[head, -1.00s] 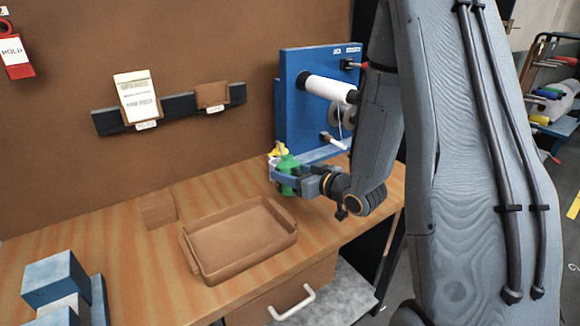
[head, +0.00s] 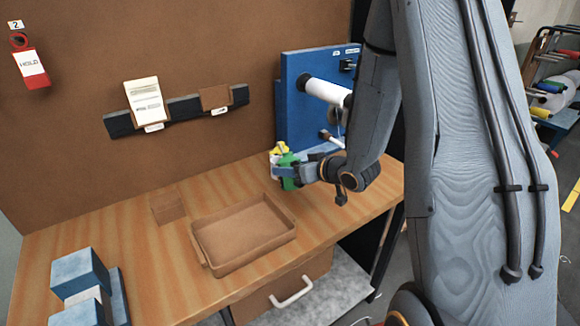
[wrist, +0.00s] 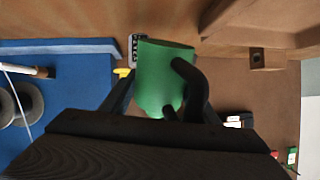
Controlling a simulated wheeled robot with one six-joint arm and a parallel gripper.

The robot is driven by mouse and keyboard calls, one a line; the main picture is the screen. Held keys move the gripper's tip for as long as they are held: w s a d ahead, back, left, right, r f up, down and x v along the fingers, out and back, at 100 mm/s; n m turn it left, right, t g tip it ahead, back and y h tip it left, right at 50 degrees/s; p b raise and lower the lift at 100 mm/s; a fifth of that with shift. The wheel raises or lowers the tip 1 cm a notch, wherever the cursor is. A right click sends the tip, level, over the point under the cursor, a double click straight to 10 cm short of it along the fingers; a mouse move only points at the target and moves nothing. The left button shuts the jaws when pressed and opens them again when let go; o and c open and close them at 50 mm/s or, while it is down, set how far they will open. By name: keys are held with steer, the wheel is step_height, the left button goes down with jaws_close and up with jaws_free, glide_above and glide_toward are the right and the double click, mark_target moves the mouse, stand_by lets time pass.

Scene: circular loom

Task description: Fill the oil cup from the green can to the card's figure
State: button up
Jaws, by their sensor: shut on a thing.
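The green can (head: 289,172) is between the fingers of my gripper (head: 287,175), which is shut on it, above the back right of the bench beside the blue panel. In the wrist view the can (wrist: 160,78) fills the middle, with a dark handle (wrist: 193,88) on its right side. A yellow thing (head: 280,149) shows just behind the can; I cannot tell whether it is part of the oil cup. A white card (head: 146,100) stands in the dark wall rail; its writing is too small to read.
The blue panel (head: 305,95) with a white roll (head: 327,91) stands right behind my gripper. A brown tray (head: 216,262) and a small wooden block (head: 167,207) sit on the bench. Blue blocks (head: 78,270) are at front left. A red HOLD tag (head: 33,70) hangs on the wall.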

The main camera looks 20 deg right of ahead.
mark_target(294, 157)
steer(key=shift+f, duration=0.2)
steer(key=shift+r+g+p, duration=0.5)
steer(key=shift+r+p, duration=0.2)
steer(key=shift+p, duration=1.2)
steer(key=shift+w+r+m+g+h, duration=0.1)
steer(key=shift+r+m+g+h, duration=0.3)
steer(key=shift+r+g, duration=0.8)
steer(key=shift+r, duration=0.1)
steer(key=shift+f+t+b, duration=0.3)
steer(key=shift+f+b, duration=0.2)
steer(key=shift+b, duration=0.6)
steer(key=shift+f+t+b, duration=0.3)
steer(key=shift+b, duration=0.75)
